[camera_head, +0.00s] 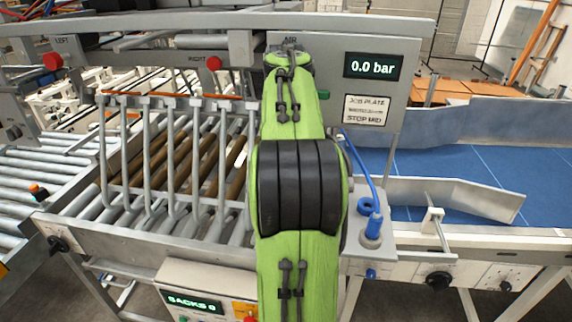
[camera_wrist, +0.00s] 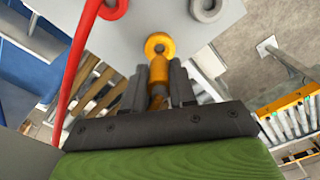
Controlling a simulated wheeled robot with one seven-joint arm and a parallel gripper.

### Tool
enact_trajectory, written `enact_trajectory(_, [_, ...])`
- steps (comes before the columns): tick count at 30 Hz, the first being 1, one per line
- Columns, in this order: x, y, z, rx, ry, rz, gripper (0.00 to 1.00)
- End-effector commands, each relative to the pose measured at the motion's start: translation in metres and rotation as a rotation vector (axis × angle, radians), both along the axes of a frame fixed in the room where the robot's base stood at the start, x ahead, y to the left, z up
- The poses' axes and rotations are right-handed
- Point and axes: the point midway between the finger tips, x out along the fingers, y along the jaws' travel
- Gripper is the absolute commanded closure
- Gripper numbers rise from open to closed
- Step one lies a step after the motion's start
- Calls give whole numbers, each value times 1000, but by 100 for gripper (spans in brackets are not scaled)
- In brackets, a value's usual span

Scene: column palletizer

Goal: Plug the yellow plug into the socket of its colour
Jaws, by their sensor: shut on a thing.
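In the wrist view my gripper (camera_wrist: 159,78) reaches up from the bottom. A yellow ring (camera_wrist: 160,45) sits on a pale grey plate (camera_wrist: 185,22), just beyond the fingertips and in line with the plug. I cannot tell whether plug and ring touch or are joined. In the head view my green and black arm hides the gripper, the yellow plug and the yellow ring.
A red ring (camera_wrist: 113,8) with a red hose and a grey ring (camera_wrist: 205,8) are close by on the plate. In the head view a blue plug (camera_head: 373,226) with a blue hose stands on a bracket at right. The display (camera_head: 373,66) reads 0.0 bar.

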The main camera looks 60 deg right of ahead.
Motion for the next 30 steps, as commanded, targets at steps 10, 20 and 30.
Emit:
enact_trajectory(10, [0,0,-9,0,0,0,100])
enact_trajectory(20, [0,0,-17,-1,-1,0,100])
enact_trajectory(30, [0,0,-17,0,0,0,100])
